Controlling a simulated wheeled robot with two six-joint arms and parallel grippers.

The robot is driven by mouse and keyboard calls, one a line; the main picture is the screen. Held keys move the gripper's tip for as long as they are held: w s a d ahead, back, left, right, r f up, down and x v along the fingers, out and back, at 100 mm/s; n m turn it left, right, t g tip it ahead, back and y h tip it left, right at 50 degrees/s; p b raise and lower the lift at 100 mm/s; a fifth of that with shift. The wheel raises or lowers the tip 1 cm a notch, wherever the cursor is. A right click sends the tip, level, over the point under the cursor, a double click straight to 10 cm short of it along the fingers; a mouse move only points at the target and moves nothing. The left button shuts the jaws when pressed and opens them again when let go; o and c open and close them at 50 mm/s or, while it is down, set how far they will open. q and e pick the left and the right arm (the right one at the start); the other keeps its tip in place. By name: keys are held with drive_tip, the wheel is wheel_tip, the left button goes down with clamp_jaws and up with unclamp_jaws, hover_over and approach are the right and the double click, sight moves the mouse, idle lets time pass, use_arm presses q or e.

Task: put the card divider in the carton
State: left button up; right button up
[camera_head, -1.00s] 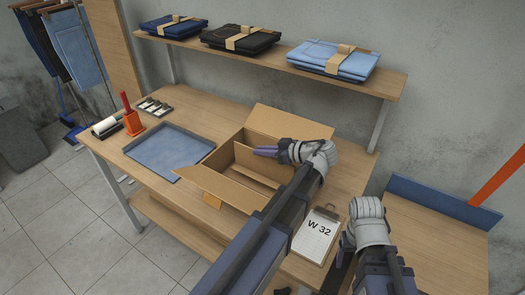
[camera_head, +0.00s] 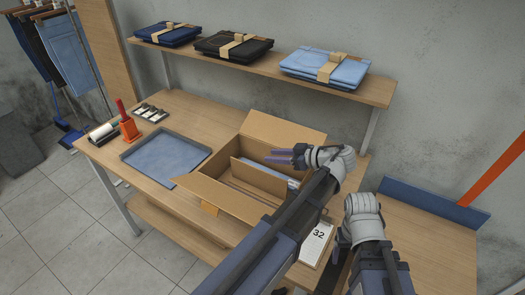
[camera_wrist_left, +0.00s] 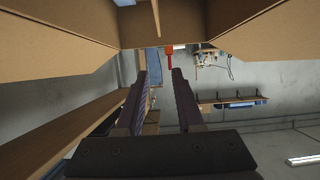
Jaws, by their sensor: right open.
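The open carton (camera_head: 225,192) stands on the wooden table with its flaps spread. The card divider (camera_head: 258,178), a brown upright panel, stands inside the carton, running along its length. My left gripper (camera_head: 282,156) is over the right side of the carton, beside and apart from the divider. Its two purple fingers are apart with nothing between them in the left wrist view (camera_wrist_left: 163,100). Brown card walls frame that view. My right gripper (camera_head: 343,238) is at the table's right, away from the carton and empty; its fingers hardly show.
A light blue folded item (camera_head: 292,183) shows in the carton, right of the divider. A blue-grey tray (camera_head: 182,184) lies to the left. A clipboard (camera_head: 318,236) is partly hidden by my left arm. A shelf (camera_head: 375,90) with folded jeans stands behind.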

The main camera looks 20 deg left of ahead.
use_arm(q)
drive_tip(key=shift+p+v, duration=0.6)
drive_tip(key=shift+v, duration=1.7)
